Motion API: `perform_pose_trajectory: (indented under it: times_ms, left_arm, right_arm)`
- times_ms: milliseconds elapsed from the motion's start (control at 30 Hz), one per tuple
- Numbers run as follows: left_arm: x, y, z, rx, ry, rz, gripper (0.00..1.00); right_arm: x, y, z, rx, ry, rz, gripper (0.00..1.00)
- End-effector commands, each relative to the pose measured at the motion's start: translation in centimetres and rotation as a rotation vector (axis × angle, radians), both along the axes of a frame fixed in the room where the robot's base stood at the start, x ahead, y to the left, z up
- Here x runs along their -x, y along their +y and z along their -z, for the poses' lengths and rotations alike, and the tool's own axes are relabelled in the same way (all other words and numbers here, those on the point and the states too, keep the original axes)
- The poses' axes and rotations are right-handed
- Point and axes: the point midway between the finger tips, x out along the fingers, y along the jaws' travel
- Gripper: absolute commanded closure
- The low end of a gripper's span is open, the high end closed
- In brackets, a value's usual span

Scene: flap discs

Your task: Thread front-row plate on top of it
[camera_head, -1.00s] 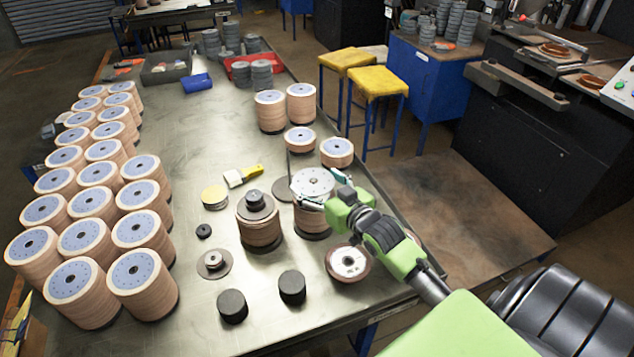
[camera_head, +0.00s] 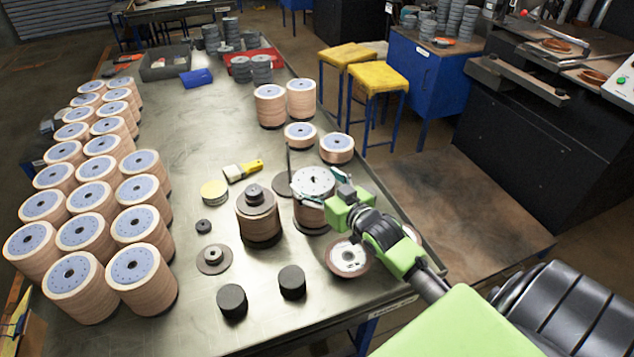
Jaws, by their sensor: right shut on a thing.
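My right gripper (camera_head: 327,193) is shut on the plate's near right edge. The plate covers the stack's top, so I cannot tell whether it rests on it or sits just above. A thin dark upright line shows at the plate's left edge. My left gripper is not in view.
A red-brown disc with a white label (camera_head: 349,257) lies in front, below my arm. Two black cylinders (camera_head: 232,301) stand nearer. Rows of tan stacks (camera_head: 140,272) fill the left side.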

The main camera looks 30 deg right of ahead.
Motion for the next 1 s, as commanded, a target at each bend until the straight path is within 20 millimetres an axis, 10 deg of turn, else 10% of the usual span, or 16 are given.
perform_pose_trajectory:
  times_ms: [700, 733, 767, 1000]
  left_arm:
    - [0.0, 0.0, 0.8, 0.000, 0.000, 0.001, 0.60]
    - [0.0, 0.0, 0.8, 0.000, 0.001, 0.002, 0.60]
    - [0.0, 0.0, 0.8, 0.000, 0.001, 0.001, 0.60]
    - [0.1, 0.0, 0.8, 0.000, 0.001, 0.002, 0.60]
  right_arm:
    - [0.0, 0.0, 1.6, 0.000, -0.001, 0.000, 0.46]
    - [0.0, 0.0, 1.6, 0.000, -0.001, 0.000, 0.17]
    - [0.0, 0.0, 1.6, 0.000, 0.000, 0.000, 0.09]
    - [0.0, 0.0, 1.6, 0.000, 0.000, 0.000, 0.05]
